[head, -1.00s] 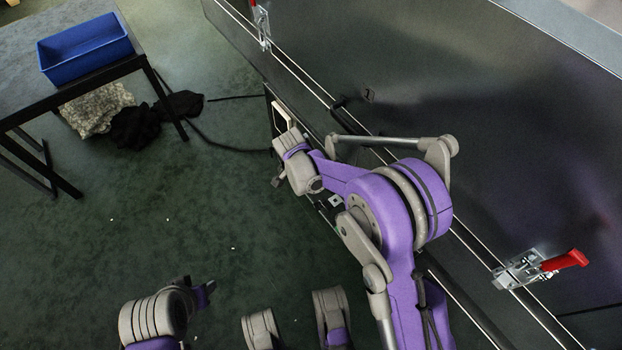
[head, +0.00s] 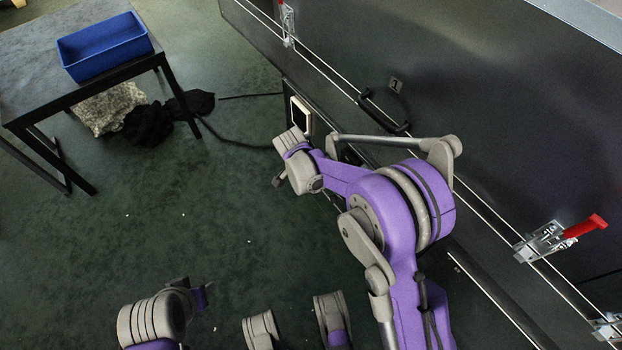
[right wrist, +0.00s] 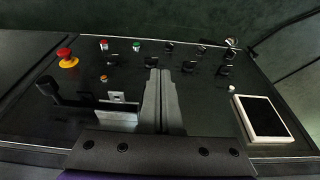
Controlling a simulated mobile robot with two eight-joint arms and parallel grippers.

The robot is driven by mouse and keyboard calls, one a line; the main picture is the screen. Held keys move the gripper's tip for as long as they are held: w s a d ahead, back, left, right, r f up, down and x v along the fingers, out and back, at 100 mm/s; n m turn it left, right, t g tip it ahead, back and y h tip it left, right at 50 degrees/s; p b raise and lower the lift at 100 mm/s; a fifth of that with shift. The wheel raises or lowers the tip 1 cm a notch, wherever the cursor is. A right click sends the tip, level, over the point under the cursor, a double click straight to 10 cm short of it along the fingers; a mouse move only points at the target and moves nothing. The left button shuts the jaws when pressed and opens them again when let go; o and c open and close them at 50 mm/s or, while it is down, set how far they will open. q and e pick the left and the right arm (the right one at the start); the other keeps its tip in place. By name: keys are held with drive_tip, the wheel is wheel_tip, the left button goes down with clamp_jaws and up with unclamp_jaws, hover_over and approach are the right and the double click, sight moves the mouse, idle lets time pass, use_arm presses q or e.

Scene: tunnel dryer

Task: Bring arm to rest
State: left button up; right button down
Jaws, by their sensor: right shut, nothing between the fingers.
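My right arm (head: 400,205), purple and grey, reaches up from the bottom of the head view, its wrist end beside the dark dryer wall (head: 480,110). In the right wrist view my right gripper (right wrist: 162,98) has its two grey fingers together with nothing between them. It is in front of the dryer's control panel (right wrist: 205,105); whether it touches the panel I cannot tell. My left arm (head: 155,320) shows at the bottom left of the head view, over the floor. Dark parts show at its end, but its finger state is unclear.
The panel carries a red mushroom button (right wrist: 67,58), several small buttons and switches, and a white-framed screen (right wrist: 264,117). The dryer wall has a black handle (head: 385,112) and a red-handled clamp (head: 560,238). A table (head: 110,92) with a blue bin (head: 105,62) stands at upper left. Green floor is open between.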

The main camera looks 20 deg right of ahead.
drive_tip(key=shift+d, duration=0.1)
idle(0.5)
drive_tip(key=s+d+r+n+t+y, duration=0.1)
drive_tip(key=s+r+n, duration=0.5)
drive_tip(key=s, duration=0.4)
drive_tip(key=s+d+r+n+t+y, duration=0.15)
drive_tip(key=s+r+n, duration=0.25)
drive_tip(key=s+r, duration=0.45)
drive_tip(key=s+f+n, duration=0.1)
drive_tip(key=s+n, duration=0.3)
drive_tip(key=s, duration=0.5)
use_arm(q)
wheel_tip(320, 180, up, 24)
drive_tip(key=w+t+p, duration=0.1)
drive_tip(key=p, duration=2)
drive_tip(key=shift+w, duration=0.25)
use_arm(e)
wheel_tip(320, 180, up, 24)
drive_tip(key=w+t, duration=0.2)
drive_tip(key=shift+d, duration=0.15)
